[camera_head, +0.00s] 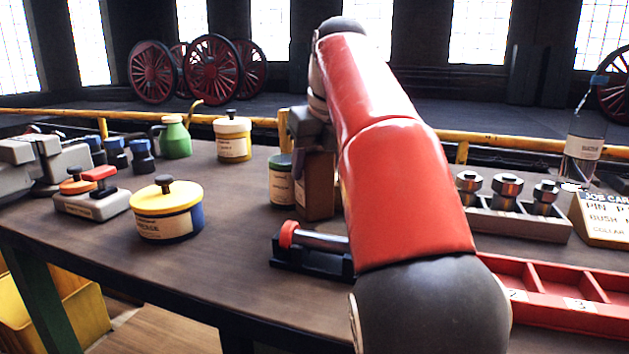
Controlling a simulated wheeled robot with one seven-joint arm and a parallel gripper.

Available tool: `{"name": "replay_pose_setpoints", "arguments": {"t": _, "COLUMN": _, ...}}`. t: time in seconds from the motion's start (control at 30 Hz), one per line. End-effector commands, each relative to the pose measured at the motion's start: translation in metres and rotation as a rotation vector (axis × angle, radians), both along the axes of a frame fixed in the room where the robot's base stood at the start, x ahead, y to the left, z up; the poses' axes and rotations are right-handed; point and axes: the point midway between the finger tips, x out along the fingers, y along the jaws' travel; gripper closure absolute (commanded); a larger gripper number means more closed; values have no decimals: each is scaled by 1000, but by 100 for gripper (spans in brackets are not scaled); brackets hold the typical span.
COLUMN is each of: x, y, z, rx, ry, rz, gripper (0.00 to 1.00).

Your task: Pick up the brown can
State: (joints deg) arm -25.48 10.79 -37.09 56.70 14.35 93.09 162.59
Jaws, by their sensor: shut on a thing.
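The brown can (317,190) is a tall, boxy brown container just left of my red arm, near the middle of the table. My gripper (311,143) is above it, pointing down, shut on the can's upper part. My arm hides the can's right side, and the fingertips are hard to make out. The can looks upright; I cannot tell whether its base touches the table.
A green-lidded can (281,181) stands close at its left. A black cradle with a metal rod (318,240) lies in front. A yellow-lidded tin (166,210) is left, a cream pot (232,138) behind. A red tray (560,296) and a bolt rack (512,217) are right.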

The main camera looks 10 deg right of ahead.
Motion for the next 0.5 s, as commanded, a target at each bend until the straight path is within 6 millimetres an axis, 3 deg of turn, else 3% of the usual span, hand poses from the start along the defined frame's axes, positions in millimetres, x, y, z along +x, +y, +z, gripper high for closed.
{"name": "replay_pose_setpoints", "arguments": {"t": 0.5, "x": -8, "y": 6, "z": 11, "rx": 1, "ry": -4, "rz": 3, "gripper": 83}}
